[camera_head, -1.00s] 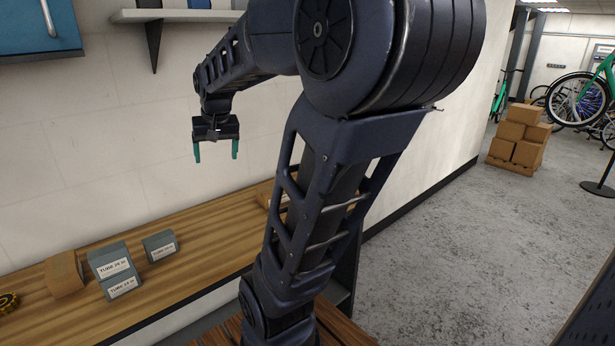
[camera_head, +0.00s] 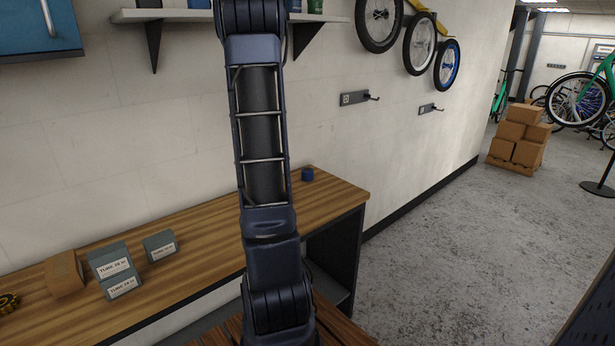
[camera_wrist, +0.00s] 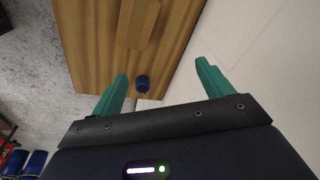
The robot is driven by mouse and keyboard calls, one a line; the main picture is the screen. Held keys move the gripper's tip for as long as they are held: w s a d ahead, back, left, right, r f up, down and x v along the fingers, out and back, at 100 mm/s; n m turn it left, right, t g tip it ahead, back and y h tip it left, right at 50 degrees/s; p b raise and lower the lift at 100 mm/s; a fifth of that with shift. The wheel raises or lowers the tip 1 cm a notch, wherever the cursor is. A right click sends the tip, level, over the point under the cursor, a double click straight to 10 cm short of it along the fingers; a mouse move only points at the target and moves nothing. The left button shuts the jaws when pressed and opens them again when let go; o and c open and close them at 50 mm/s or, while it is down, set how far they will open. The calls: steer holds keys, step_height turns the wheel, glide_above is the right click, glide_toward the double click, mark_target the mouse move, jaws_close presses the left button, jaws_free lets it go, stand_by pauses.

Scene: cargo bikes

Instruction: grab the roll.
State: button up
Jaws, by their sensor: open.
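The roll (camera_head: 307,174) is small and dark blue. It sits on the wooden bench (camera_head: 345,196) near its right end, just right of my arm in the head view. In the wrist view the roll (camera_wrist: 142,84) shows on the bench, between the lines of my two green fingers and nearer the left one. My gripper (camera_wrist: 162,72) is open, with nothing between its fingers. The roll looks to be some way beyond the fingertips, and I see no contact. My gripper does not show in the head view now.
A brown box (camera_wrist: 137,22) lies on the bench near the roll. Grey tube boxes (camera_head: 112,263) and a cardboard box (camera_head: 64,274) stand further left. The wall (camera_wrist: 265,50) runs close behind the bench. A shelf (camera_head: 185,16) hangs above.

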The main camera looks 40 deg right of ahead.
steer(key=w+d+f+m+g, duration=0.1)
steer(key=d+f+m, duration=0.1)
steer(key=d+f, duration=0.3)
steer(key=w+d+f+m, duration=0.1)
steer(key=w+d+f, duration=0.1)
steer(key=d, duration=0.6)
steer(key=m, duration=0.3)
glide_toward(307, 170)
steer(key=shift+a+f+g, duration=0.1)
steer(key=shift+f+g, duration=0.1)
steer(key=shift+g, duration=0.2)
steer(key=f, duration=0.3)
steer(key=d+f, duration=0.1)
steer(key=f, duration=0.1)
steer(key=shift+f, duration=0.35)
steer(key=shift+w+d+f, duration=0.1)
steer(key=shift+w+f, duration=0.05)
steer(key=shift+f, duration=0.7)
steer(key=shift+w+d+f, duration=0.1)
steer(key=shift+f, duration=0.75)
steer(key=shift+w+d+f, duration=0.1)
steer(key=shift+w+f, duration=0.05)
steer(key=shift+f, duration=0.7)
steer(key=shift+c, duration=0.5)
steer(key=c, duration=1)
